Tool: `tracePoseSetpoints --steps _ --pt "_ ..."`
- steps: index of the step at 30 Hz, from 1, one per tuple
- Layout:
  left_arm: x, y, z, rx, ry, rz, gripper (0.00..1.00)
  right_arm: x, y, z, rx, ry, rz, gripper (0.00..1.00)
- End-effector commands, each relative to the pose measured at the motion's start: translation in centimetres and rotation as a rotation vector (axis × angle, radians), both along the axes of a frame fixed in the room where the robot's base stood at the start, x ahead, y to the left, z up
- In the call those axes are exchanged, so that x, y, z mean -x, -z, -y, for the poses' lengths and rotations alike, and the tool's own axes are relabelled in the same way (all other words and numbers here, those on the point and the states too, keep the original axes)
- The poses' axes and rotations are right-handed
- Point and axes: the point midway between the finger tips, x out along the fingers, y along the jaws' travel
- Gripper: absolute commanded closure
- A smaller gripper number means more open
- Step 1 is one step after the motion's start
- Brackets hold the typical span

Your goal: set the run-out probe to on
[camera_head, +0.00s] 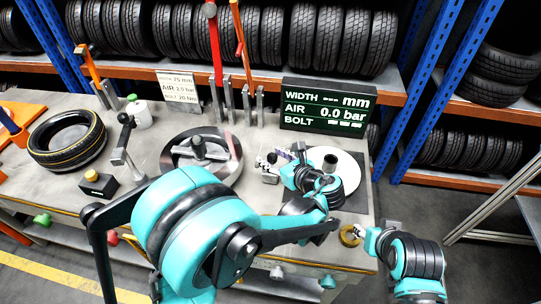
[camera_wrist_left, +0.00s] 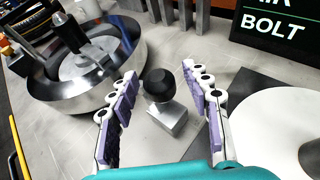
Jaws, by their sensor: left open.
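No label in view names the run-out probe. A black round knob (camera_wrist_left: 160,84) on a small grey metal block (camera_wrist_left: 167,120) shows in the left wrist view, between my left gripper's purple-padded fingers. My left gripper (camera_head: 272,164) is open around the knob, with a gap on both sides; it also shows in the wrist view (camera_wrist_left: 168,105). In the head view the gripper and wrist largely hide this spot. My right gripper (camera_head: 365,238) is low at the right, by the bench's front edge; its fingers are too small to judge.
A round metal fixture (camera_head: 228,165) stands left of my left gripper, a white disc (camera_head: 347,165) right of it. A dark display (camera_head: 328,106) behind reads AIR 0.0 bar, with dashes for width. A tyre (camera_head: 68,140) lies at the left. Upright metal posts (camera_head: 246,103) stand behind.

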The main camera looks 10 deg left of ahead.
Motion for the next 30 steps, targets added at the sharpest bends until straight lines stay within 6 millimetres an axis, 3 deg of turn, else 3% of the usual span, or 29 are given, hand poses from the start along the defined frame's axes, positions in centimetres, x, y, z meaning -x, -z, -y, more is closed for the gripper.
tracePoseSetpoints --steps 1,6,7,14,21,29,30 --pt "0.0 0.0 0.0 0.000 0.000 0.000 0.52 0.0 0.0 0.0 0.000 0.000 0.000 0.60" --pt "0.0 0.0 0.0 0.000 0.000 0.000 0.96 0.0 0.0 0.0 0.000 0.000 0.000 0.60" --pt "0.0 0.0 0.0 0.000 0.000 0.000 1.00 0.0 0.0 0.0 0.000 0.000 0.000 0.60" --pt "0.0 0.0 -0.7 0.000 -0.001 0.000 1.00 0.0 0.0 0.0 0.000 0.000 0.000 0.60" --pt "0.0 0.0 -4.2 0.001 -0.003 0.001 1.00 0.0 0.0 0.0 0.000 0.000 0.000 0.60" --pt "-0.1 0.0 -4.3 0.000 0.001 0.002 1.00 0.0 0.0 0.0 0.000 0.000 0.000 0.60" --pt "-0.1 0.0 -4.3 0.001 0.001 0.001 0.65 0.0 0.0 0.0 0.000 0.000 0.000 0.60"
